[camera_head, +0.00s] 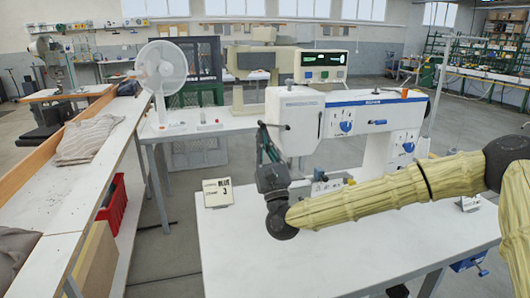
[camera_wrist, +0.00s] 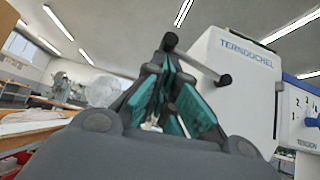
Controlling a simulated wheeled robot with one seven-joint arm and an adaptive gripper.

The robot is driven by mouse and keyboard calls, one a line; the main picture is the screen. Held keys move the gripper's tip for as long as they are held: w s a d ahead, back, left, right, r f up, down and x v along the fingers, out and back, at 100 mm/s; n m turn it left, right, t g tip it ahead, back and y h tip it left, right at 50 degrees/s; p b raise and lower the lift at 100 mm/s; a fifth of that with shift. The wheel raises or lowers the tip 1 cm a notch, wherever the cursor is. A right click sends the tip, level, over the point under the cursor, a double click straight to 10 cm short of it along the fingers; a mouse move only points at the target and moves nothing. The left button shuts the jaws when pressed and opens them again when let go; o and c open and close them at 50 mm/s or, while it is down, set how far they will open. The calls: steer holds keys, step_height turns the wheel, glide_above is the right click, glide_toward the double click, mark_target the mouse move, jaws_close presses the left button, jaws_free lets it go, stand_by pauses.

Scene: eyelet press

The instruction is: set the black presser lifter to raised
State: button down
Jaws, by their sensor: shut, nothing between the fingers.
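The black presser lifter (camera_head: 275,126) is a short dark bar with rounded ends on the left face of the white sewing machine head (camera_head: 295,110). In the wrist view the lifter (camera_wrist: 198,63) slopes from a knob at upper left down to its pivot end on the machine. My gripper (camera_head: 263,138) points up just below the lifter's free end. In the wrist view my gripper (camera_wrist: 167,62) has its teal-padded fingers drawn together at the tips, nothing between them. The tips overlap the knob in the picture; whether they touch it I cannot tell.
The machine stands on a white table (camera_head: 240,255). A small sign (camera_head: 217,192) stands at left of my gripper. A white fan (camera_head: 161,70) is on the table behind. Space left of the lifter is open.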

steer(key=shift+a+r+y, duration=0.1)
steer(key=shift+r+y, duration=0.2)
steer(key=shift+r, duration=0.1)
steer(key=shift+b, duration=0.3)
steer(key=w+a+f+b+v, duration=0.1)
steer(key=b+v, duration=0.3)
steer(key=v, duration=0.9)
steer(key=shift+w+a+f+b, duration=0.15)
steer(key=shift+w+f+b, duration=0.15)
steer(key=shift+f+b, duration=0.15)
